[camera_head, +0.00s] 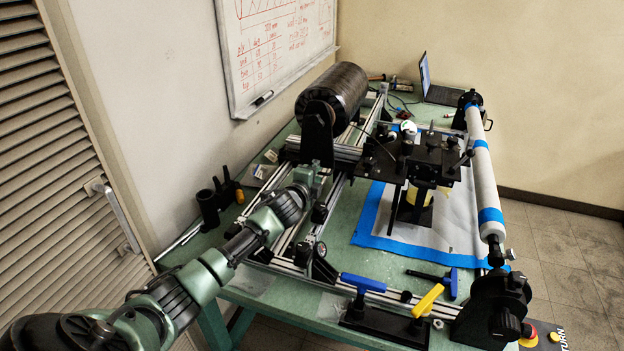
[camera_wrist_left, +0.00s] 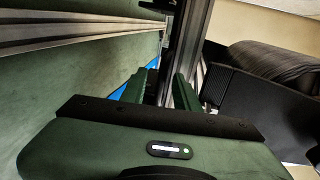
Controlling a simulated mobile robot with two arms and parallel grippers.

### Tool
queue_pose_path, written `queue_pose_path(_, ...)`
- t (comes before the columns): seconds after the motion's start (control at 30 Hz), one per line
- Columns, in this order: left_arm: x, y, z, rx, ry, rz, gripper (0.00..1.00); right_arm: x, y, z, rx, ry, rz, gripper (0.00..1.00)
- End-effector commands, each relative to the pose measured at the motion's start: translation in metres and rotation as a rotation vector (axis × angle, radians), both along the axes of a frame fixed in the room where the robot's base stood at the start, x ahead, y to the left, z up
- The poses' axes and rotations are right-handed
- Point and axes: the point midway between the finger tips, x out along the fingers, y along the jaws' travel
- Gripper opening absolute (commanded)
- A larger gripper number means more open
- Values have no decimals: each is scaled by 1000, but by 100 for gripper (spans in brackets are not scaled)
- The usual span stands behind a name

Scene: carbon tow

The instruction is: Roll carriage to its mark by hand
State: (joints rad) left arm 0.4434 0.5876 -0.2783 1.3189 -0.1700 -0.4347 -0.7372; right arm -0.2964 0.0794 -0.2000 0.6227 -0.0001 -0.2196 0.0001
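The carriage (camera_head: 428,158) is a black plate assembly with posts and small knobs, seen in the head view at the middle right of the rig. Silver rails (camera_head: 345,185) run lengthwise beside the spool. My left gripper (camera_head: 312,178) is at the near left of the carriage, low by the rails and below the dark spool. In the left wrist view its two green fingers (camera_wrist_left: 160,92) stand apart, with a dark upright metal profile (camera_wrist_left: 185,45) just beyond and between them. I cannot see contact. The mark cannot be made out. My right gripper is not in view.
A dark wound spool (camera_head: 335,92) stands behind the gripper, and it also shows in the left wrist view (camera_wrist_left: 280,65). A white roller (camera_head: 484,180) with blue tape bands lies at the right. Blue and yellow handles (camera_head: 362,283) stand at the front. Black cups (camera_head: 210,205) are at the left.

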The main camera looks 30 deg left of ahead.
Motion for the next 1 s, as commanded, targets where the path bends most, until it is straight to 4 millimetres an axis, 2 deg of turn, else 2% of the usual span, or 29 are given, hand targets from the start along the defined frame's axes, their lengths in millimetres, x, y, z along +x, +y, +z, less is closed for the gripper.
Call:
queue_pose_path(0.2,-33,-7,6,3,2,-1,31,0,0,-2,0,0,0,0)
queue_pose_path(0.4,-56,-13,12,2,0,0,31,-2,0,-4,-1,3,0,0)
queue_pose_path(0.57,-62,-14,14,1,1,0,31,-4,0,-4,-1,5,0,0)
queue_pose_path(1.0,-62,-14,14,1,1,1,31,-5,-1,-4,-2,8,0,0)
